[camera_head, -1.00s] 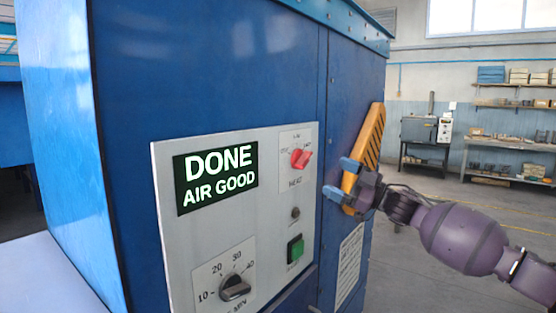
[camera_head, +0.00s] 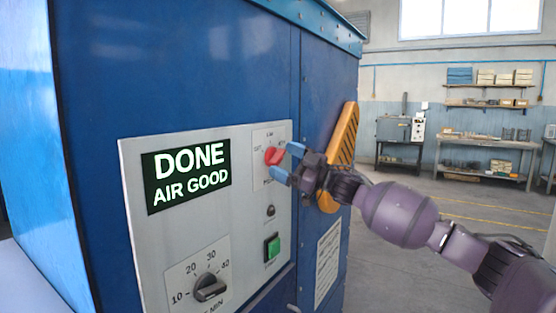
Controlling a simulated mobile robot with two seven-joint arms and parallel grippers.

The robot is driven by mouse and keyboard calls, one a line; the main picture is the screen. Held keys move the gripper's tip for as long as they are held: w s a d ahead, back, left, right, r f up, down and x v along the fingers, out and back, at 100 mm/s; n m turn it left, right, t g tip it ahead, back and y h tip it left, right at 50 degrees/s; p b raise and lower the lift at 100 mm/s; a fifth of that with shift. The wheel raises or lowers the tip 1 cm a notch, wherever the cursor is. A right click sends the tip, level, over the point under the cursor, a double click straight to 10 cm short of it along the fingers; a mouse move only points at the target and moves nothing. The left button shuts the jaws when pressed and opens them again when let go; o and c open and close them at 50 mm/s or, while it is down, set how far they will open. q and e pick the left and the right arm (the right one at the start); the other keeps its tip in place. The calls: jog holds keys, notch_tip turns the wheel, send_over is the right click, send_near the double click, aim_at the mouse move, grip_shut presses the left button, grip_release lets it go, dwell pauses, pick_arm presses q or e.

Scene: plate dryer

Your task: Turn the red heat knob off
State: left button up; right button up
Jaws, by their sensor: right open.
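The red heat knob (camera_head: 273,156) sits at the upper right of the grey control panel (camera_head: 135,200) on the blue dryer. Its label plate is partly hidden by my gripper. My right gripper (camera_head: 288,162) comes in from the right, with its two blue fingers open and pointing at the knob. The fingertips are just right of the knob, one a little above it and one below. I cannot tell if they touch it. My left gripper is not in view.
The panel also bears a display (camera_head: 187,175) reading "DONE AIR GOOD", a black timer dial (camera_head: 209,288), a green button (camera_head: 272,247) and a small dark round part (camera_head: 271,211). An orange striped handle (camera_head: 343,135) stands behind my right gripper. Shelves (camera_head: 490,107) are far back.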

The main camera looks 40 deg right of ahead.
aim_at(273, 156)
jog(key=shift+x, duration=0.95)
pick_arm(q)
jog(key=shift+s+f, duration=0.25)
pick_arm(e)
jog(key=shift+w+a, duration=0.1)
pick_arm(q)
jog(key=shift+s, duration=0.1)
pick_arm(e)
jog(key=shift+r, duration=0.1)
jog(key=shift+c, duration=0.4)
